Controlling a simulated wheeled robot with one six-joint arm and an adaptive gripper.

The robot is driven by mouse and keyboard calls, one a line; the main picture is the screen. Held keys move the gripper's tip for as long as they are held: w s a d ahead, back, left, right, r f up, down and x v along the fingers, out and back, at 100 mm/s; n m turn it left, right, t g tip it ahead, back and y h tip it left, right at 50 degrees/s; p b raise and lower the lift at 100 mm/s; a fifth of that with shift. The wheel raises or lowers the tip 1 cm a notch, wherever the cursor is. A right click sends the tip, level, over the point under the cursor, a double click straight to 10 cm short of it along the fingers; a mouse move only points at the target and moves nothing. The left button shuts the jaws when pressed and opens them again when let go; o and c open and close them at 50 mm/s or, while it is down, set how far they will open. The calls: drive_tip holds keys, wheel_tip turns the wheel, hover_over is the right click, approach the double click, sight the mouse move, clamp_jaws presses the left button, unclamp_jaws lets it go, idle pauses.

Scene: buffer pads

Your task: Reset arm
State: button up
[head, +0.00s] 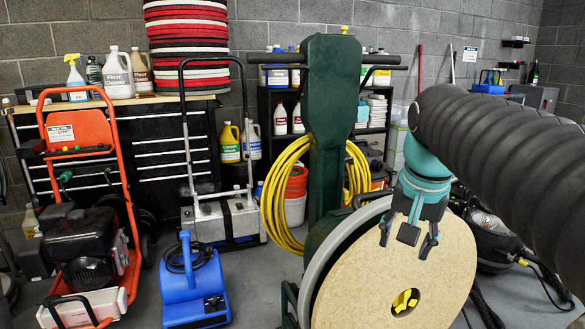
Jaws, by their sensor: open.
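My gripper (405,246) is at the right of centre in the head view, at the end of my arm. Its two fingers are spread apart and point down, with nothing seen between them. It is in front of the upper part of a tan round buffer pad (370,285); I cannot tell if it touches the pad. The pad stands tilted against the grey disc head (318,262) of a dark green floor machine (333,130). Yellow parts (405,300) show in the pad's centre hole. The pad's lower edge is cut off by the frame.
A blue blower (193,285) and an orange machine (92,180) stand at left. A yellow hose (273,205) hangs on the green machine. A workbench (165,150) and a shelf with bottles (375,110) line the back wall. Some floor is clear beside the blower.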

drive_tip(key=s+a+f+n+t, duration=0.2)
drive_tip(key=s+f+n, duration=0.3)
drive_tip(key=s+f, duration=0.8)
drive_tip(key=shift+a+f+n, duration=0.3)
drive_tip(key=shift+a+f, duration=0.15)
drive_tip(key=shift+f, duration=0.4)
